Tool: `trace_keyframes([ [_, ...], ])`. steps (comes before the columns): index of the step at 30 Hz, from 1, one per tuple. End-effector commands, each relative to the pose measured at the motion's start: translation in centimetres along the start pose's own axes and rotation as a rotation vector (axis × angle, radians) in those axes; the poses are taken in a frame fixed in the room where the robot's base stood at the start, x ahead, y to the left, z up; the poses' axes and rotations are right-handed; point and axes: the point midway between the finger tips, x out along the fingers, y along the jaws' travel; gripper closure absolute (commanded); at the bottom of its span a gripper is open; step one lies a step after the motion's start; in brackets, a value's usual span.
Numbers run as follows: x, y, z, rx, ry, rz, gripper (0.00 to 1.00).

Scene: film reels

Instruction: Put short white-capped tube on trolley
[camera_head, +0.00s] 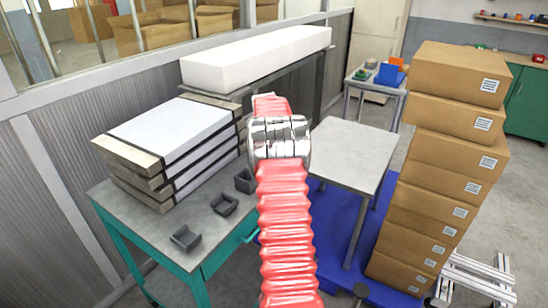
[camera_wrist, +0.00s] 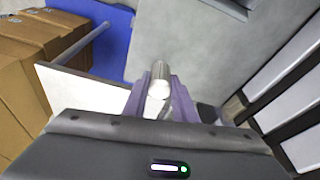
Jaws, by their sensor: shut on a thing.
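My gripper (camera_wrist: 160,95) is shut on a short tube (camera_wrist: 160,70), silver-grey with a white rounded end, in the wrist view. It holds the tube between its purple fingers, over grey ground. In the head view my red-sleeved arm hides the gripper and the tube. A pale grey-topped table (camera_head: 352,150) with thin legs stands right of my arm; its top also shows at left in the wrist view (camera_wrist: 85,90). A teal-framed bench (camera_head: 165,235) with a grey top stands left of my arm. I cannot tell which of these is the trolley.
Several small dark holders (camera_head: 186,238) sit on the teal bench beside stacked strapped slabs (camera_head: 170,135). A tall stack of cartons (camera_head: 440,160) stands right of the grey table. A small table (camera_head: 360,85) with a blue bin (camera_head: 389,75) is behind. The grey tabletop looks clear.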

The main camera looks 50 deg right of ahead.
Motion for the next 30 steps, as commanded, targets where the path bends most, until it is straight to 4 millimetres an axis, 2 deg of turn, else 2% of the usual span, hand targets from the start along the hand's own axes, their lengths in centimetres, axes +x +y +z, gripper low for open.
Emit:
trace_keyframes([
  [3,0.1,0.0,0.1,0.000,0.000,0.000,1.00],
  [4,0.2,0.0,0.1,0.000,0.000,0.000,0.75],
  [12,0.1,-0.1,0.1,0.000,0.000,0.000,0.57],
  [23,-0.4,-0.1,0.0,0.000,0.001,-0.001,0.57],
  [30,-3.2,-0.1,-0.1,-0.001,0.003,-0.002,0.57],
])
